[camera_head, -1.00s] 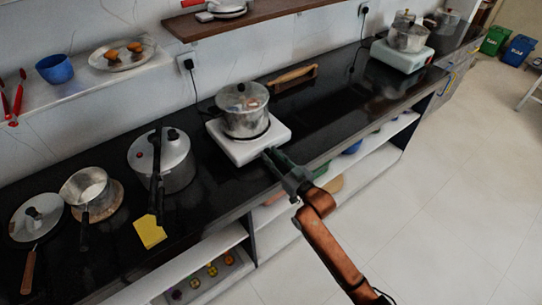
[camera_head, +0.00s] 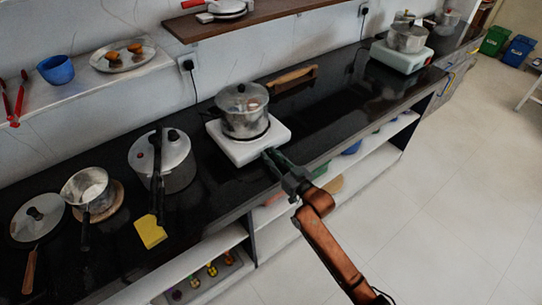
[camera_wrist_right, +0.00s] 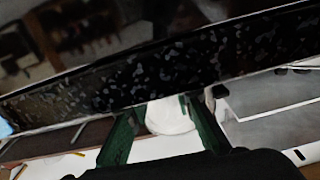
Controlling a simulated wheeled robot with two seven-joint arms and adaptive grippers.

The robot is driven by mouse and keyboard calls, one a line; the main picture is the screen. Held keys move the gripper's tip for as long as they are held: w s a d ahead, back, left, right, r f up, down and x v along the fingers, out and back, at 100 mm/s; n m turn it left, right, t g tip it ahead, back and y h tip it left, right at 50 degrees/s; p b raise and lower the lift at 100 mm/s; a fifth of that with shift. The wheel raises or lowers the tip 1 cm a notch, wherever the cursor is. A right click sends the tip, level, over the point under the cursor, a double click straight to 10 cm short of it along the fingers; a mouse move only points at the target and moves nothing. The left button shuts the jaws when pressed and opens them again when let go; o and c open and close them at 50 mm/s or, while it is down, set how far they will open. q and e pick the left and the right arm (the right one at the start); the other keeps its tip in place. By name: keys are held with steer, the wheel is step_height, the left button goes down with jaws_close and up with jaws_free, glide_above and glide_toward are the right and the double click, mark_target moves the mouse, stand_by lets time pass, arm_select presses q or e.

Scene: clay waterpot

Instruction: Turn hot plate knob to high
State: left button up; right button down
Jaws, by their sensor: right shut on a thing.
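The white hot plate (camera_head: 232,152) stands on the black counter in the head view, with a steel pot (camera_head: 243,122) under a glass lid on it. My right gripper (camera_head: 268,154) reaches in from the lower right, its fingertips at the front right of the hot plate. It is shut on the hot plate knob, which the fingers hide in the head view. In the right wrist view both green fingers of my right gripper (camera_wrist_right: 165,112) show below the dark speckled counter edge; the knob cannot be made out there. My left gripper is in neither view.
A pressure cooker (camera_head: 175,165), a saucepan (camera_head: 88,187) and a yellow cloth (camera_head: 150,232) lie to the left on the counter (camera_head: 330,105). A second hot plate (camera_head: 400,58) is at the far right. Open shelves run below the counter's front edge.

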steer(key=m+p, duration=0.4)
steer(key=shift+d+r, duration=0.1)
steer(key=shift+r, duration=0.05)
arm_select(q)
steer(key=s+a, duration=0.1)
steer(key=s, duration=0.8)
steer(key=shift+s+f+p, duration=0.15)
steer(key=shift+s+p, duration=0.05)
steer(key=shift+p, duration=0.2)
arm_select(e)
steer(key=shift+m, duration=1.3)
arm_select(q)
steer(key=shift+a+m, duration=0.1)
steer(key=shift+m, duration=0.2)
arm_select(e)
steer(key=shift+f, duration=0.2)
steer(key=c, duration=2)
jaws_free()
steer(key=shift+w, duration=0.1)
steer(key=shift+c, duration=0.2)
steer(key=shift+d, duration=0.1)
steer(key=v, duration=1.2)
